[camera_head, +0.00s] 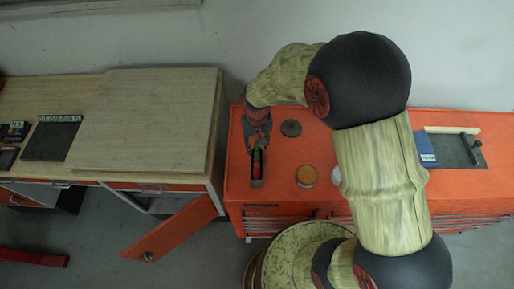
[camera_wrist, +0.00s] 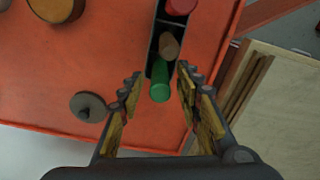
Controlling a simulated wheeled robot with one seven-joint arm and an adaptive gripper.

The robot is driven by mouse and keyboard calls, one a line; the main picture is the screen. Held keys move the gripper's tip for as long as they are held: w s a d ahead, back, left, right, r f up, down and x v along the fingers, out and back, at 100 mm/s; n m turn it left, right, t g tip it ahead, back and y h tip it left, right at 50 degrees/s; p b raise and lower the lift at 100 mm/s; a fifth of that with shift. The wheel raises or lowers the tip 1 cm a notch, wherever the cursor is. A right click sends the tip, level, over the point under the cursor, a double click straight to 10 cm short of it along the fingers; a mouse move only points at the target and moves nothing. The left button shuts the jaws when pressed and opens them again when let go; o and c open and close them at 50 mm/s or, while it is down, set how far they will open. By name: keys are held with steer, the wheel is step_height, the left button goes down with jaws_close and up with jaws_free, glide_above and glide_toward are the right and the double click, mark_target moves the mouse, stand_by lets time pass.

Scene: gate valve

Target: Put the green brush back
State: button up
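The green brush (camera_head: 257,161) shows as a small green piece at the dark narrow holder (camera_head: 257,181) on the orange cabinet top. In the wrist view its rounded green end (camera_wrist: 160,84) lies at the near end of the holder (camera_wrist: 152,38), beside a brown round end and a red one. My gripper (camera_wrist: 160,82) is open, its fingers on either side of the green end with gaps visible. In the head view my gripper (camera_head: 258,136) is at the holder's far end. The brush's lower part is hidden, and I cannot tell whether it touches the holder's floor.
A dark round piece (camera_head: 291,128) and a tan-orange round piece (camera_head: 306,176) stand right of the holder. A blue item (camera_head: 424,150) and a dark tray (camera_head: 456,151) lie farther right. A wooden bench (camera_head: 147,115) is left, with an orange door open below it.

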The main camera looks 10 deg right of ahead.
step_height(320, 180, up, 10)
steer(key=shift+s+r, duration=0.1)
steer(key=s+d+r+t, duration=0.1)
steer(key=s+d+r, duration=0.15)
steer(key=r, duration=0.35)
steer(key=s+d+r+t, duration=0.1)
steer(key=s+d+r, duration=0.15)
steer(key=r, duration=0.35)
steer(key=s+d+r+t, duration=0.1)
steer(key=s+d+r, duration=0.1)
steer(key=s+r, duration=0.2)
steer(key=s+d+r+t, duration=0.2)
steer(key=s+r, duration=0.2)
steer(key=s, duration=0.5)
steer(key=shift+s+d+m, duration=0.2)
steer(key=shift+d+m, duration=0.15)
steer(key=shift+m, duration=0.05)
steer(key=shift+f+b, duration=0.15)
steer(key=shift+b, duration=0.15)
